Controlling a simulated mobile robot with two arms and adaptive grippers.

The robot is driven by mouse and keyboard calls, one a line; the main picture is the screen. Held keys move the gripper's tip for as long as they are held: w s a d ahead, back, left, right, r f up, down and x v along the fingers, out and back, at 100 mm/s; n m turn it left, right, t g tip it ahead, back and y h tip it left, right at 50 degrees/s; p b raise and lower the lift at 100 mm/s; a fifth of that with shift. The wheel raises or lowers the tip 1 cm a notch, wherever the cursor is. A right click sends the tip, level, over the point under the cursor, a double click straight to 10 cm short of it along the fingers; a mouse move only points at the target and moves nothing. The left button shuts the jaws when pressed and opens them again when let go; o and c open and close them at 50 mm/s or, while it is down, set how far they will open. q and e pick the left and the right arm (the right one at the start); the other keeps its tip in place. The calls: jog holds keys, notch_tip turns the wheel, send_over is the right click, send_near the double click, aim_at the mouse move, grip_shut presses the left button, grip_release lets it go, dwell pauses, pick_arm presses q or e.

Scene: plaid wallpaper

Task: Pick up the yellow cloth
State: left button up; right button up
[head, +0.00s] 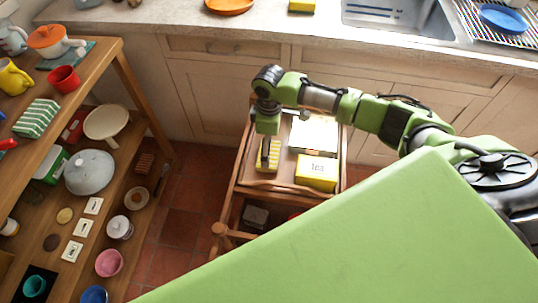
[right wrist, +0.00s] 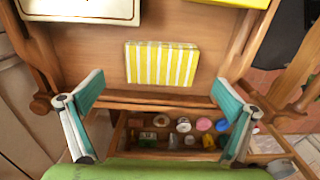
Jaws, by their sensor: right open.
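The yellow cloth (right wrist: 162,65), folded into a block with yellow and white stripes, lies on the top tray of a wooden trolley (right wrist: 210,88). In the head view the cloth (head: 273,160) is at the tray's left side, partly hidden by my right gripper (head: 267,148). In the right wrist view my right gripper (right wrist: 160,84) is open and empty, its two teal fingers spread wide to the left and right of the cloth, with clear gaps on both sides. My left gripper is in neither view.
A yellow box (head: 317,172) and a pale flat box (head: 315,134) sit right of the cloth on the tray. The trolley has raised wooden rims. A crowded wooden shelf (head: 125,75) stands left; the counter (head: 290,32) is behind.

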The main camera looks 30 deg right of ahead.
notch_tip(320, 180, down, 4)
jog(key=shift+s+f, duration=0.1)
jog(key=shift+f, duration=0.45)
jog(key=shift+c, duration=0.3)
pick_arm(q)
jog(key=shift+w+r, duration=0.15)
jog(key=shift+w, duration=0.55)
pick_arm(e)
jog(key=c, duration=1.1)
